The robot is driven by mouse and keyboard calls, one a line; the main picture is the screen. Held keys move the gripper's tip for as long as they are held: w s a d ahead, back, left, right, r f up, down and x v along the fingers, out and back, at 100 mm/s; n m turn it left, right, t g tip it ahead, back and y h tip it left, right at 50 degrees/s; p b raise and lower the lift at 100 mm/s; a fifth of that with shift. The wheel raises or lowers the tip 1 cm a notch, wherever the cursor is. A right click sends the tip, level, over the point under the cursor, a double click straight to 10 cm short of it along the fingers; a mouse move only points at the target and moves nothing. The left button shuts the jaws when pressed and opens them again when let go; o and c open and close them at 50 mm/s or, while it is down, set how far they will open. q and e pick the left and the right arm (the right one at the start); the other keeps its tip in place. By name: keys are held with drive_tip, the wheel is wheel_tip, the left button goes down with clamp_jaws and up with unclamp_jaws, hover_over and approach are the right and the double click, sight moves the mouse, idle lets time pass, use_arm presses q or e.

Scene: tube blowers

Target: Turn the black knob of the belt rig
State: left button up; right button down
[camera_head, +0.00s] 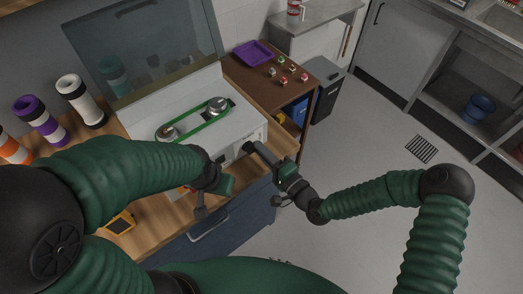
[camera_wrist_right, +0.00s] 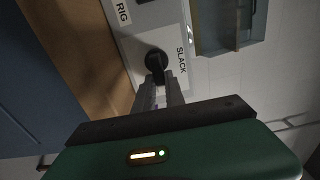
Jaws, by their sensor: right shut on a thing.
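The white belt rig (camera_head: 205,110) stands on the wooden bench, with a green belt (camera_head: 190,122) around two pulleys. Its black knob (camera_wrist_right: 156,59) is on the front panel beside the word SLACK in the right wrist view. My right gripper (camera_wrist_right: 159,78) is shut on the knob, its two fingers meeting the knob's near side. In the head view the right gripper (camera_head: 258,152) reaches the rig's front from the right. My left gripper (camera_head: 202,205) hangs in front of the rig at the bench edge, and its jaw opening is unclear.
White, purple and orange tubes (camera_head: 80,100) stand on the bench at left. A yellow device (camera_head: 120,222) lies near the front. A brown side table (camera_head: 270,75) holds a purple tray (camera_head: 253,53) and several small items.

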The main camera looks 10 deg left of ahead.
drive_tip(key=shift+w+d+f, duration=0.1)
drive_tip(key=shift+d+f, duration=0.05)
use_arm(q)
drive_tip(key=shift+w, duration=0.1)
use_arm(e)
drive_tip(key=c, duration=1.5)
unclamp_jaws()
drive_tip(key=shift+c, duration=0.2)
use_arm(q)
drive_tip(key=shift+w+d, duration=0.1)
use_arm(e)
drive_tip(key=shift+o, duration=0.7)
